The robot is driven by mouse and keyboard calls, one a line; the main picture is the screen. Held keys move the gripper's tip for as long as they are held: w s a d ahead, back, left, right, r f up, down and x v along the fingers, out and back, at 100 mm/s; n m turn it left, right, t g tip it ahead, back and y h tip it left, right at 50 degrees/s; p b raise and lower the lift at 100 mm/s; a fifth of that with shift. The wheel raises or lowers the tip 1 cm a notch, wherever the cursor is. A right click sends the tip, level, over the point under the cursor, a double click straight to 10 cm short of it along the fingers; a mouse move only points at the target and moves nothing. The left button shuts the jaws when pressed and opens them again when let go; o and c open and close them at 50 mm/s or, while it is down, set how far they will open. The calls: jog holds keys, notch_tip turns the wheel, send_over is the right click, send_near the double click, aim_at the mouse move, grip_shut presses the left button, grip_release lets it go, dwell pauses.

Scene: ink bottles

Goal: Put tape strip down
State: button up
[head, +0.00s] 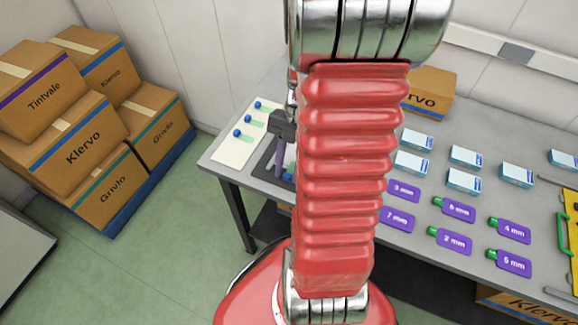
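Pale green strips with blue ball-like ends (248,132) lie on a white sheet (228,154) at the table's left end; they look like the tape strips. My gripper (285,162) is partly hidden behind my red arm. It points down over a dark tray or mat (262,169) right of the white sheet. One slim purplish-grey part, perhaps a finger, shows. Another small blue end (288,177) shows just below it, beside the arm. Whether my gripper touches or holds it, and whether the fingers are open, I cannot tell.
Purple labelled tags or bottles with green ends (451,241) lie on the grey table (400,255) at right. Several small white-and-blue boxes (464,181) stand behind them. A cardboard box (430,92) is at the back. A yellow item (570,240) sits at the right edge.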

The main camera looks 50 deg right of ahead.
jog(key=shift+o, duration=0.7)
jog(key=shift+r, duration=0.15)
jog(key=v, duration=1.2)
jog(key=shift+a, duration=0.1)
jog(key=a+r+m+t+h, duration=0.2)
jog(key=a+r+m+t, duration=0.1)
jog(key=a+m, duration=0.8)
jog(key=a+r+m+t+h, duration=0.2)
jog(key=a+r+m+t, duration=0.2)
jog(key=a+m, duration=0.7)
jog(key=shift+w+a+r, duration=0.2)
jog(key=shift+a+r, duration=0.15)
jog(key=shift+r, duration=0.45)
